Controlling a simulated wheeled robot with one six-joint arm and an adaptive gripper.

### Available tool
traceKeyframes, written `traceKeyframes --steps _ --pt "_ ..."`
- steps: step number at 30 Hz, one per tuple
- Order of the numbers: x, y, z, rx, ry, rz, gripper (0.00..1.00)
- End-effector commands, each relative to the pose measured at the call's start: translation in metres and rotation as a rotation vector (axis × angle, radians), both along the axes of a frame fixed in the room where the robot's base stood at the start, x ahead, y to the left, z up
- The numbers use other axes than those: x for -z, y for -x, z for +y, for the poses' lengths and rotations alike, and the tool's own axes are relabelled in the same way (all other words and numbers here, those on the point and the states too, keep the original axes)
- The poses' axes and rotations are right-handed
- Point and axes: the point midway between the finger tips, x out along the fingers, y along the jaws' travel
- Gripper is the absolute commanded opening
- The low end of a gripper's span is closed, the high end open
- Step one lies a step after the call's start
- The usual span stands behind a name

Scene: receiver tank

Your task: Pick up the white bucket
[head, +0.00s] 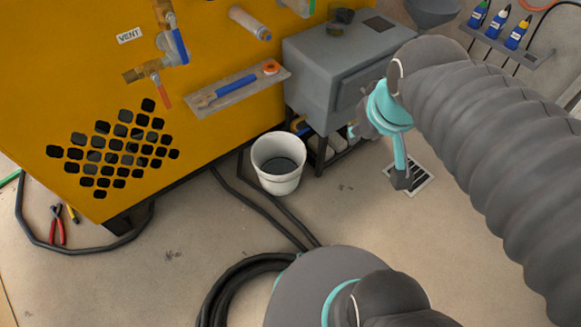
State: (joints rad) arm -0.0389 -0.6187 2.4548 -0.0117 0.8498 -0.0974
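The white bucket (278,180) stands upright on the floor in the head view, in front of the yellow tank and beside the grey box. It is open at the top, with a dark grey inside bottom or content. My gripper (402,180) hangs to the right of the bucket, well apart from it, in front of the grey box. One teal and dark finger points down over a floor drain. The other finger is hidden or not clear, so its opening cannot be told.
The yellow tank (60,75) fills the left, with a shelf (225,95) holding a blue tool. The grey box (325,75) stands behind the bucket. Black hoses (265,215) run along the floor by the bucket. Red pliers (57,228) lie at left. Floor around the drain (425,178) is clear.

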Motion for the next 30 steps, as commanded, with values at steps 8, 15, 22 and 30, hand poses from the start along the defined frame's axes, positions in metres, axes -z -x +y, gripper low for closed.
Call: traceKeyframes --steps 8,15,22,30 --pt "0.052 -0.077 0.023 -0.277 0.115 0.082 0.33" --pt "0.114 -0.136 0.051 -0.529 0.205 0.142 0.33" --pt "0.192 -0.181 0.084 -0.78 0.28 0.193 0.33" --pt "0.302 -0.214 0.125 -1.079 0.353 0.248 0.33"
